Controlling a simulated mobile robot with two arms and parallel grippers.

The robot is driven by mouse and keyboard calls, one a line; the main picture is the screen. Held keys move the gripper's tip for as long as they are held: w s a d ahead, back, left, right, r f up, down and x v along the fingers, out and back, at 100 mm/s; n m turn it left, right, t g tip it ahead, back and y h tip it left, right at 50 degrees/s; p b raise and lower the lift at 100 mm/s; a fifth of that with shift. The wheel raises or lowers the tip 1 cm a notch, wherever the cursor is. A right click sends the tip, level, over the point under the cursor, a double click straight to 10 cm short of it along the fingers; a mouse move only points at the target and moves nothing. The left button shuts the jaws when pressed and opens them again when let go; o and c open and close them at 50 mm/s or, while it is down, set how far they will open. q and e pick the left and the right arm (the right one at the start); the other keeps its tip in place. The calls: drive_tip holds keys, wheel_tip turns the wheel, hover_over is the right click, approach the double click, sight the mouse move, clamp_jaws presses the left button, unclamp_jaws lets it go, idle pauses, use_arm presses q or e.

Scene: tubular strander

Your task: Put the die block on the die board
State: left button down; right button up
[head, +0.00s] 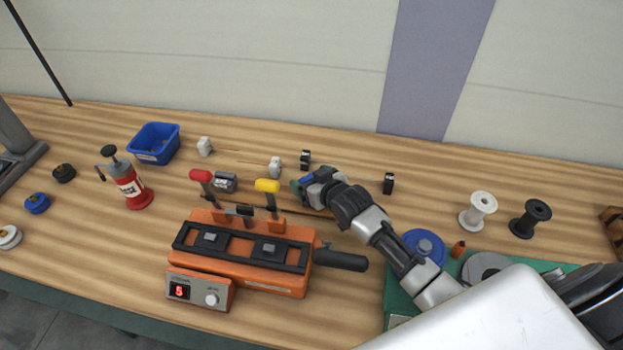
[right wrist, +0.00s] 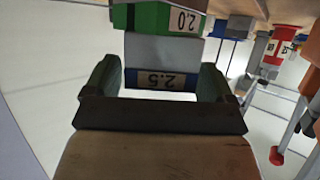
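My right gripper (head: 312,183) reaches in over the table behind the orange machine. In the right wrist view, which is upside down, its two fingers (right wrist: 162,82) lie against both sides of a grey die block (right wrist: 160,50) with a blue band marked 2.5. A green-banded block (right wrist: 160,18) marked 2.0 shows right beside it, on the table side. Whether the two blocks touch is unclear. In the head view the gripper hides most of this spot, and I cannot pick out the die board with certainty. My left gripper is not in view.
The orange machine (head: 240,250) with red and yellow levers stands in front of the gripper. A red can (head: 130,187) and blue bin (head: 154,143) are at left. White (head: 478,210) and black (head: 530,218) spools are at right.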

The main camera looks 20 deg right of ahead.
drive_tip(key=shift+r, duration=0.35)
drive_tip(key=v, duration=1.2)
drive_tip(key=shift+r+b, duration=0.2)
drive_tip(key=shift+b, duration=0.25)
drive_tip(key=shift+f, duration=0.1)
